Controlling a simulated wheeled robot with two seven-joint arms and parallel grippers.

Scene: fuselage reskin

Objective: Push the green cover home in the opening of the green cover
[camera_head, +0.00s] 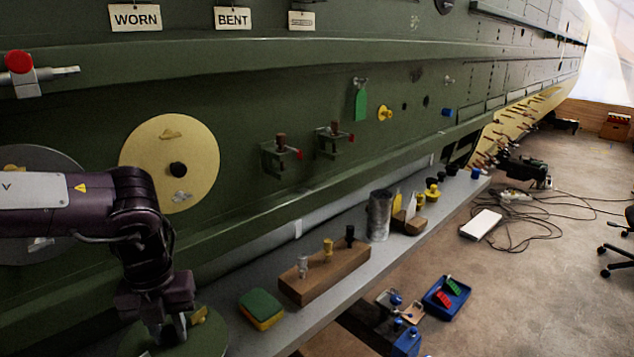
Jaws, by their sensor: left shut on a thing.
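The green cover (210,341) is a round dark green disc at the bottom left, partly cut off by the picture's lower edge. My right gripper is not in view.
A cream round cover (150,155) with a black knob is on the green wall, beside a grey disc (50,240) behind my left arm. The ledge right of the green cover holds a green-yellow sponge (261,309), a wooden block (325,275) with pegs and a metal can (379,215).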

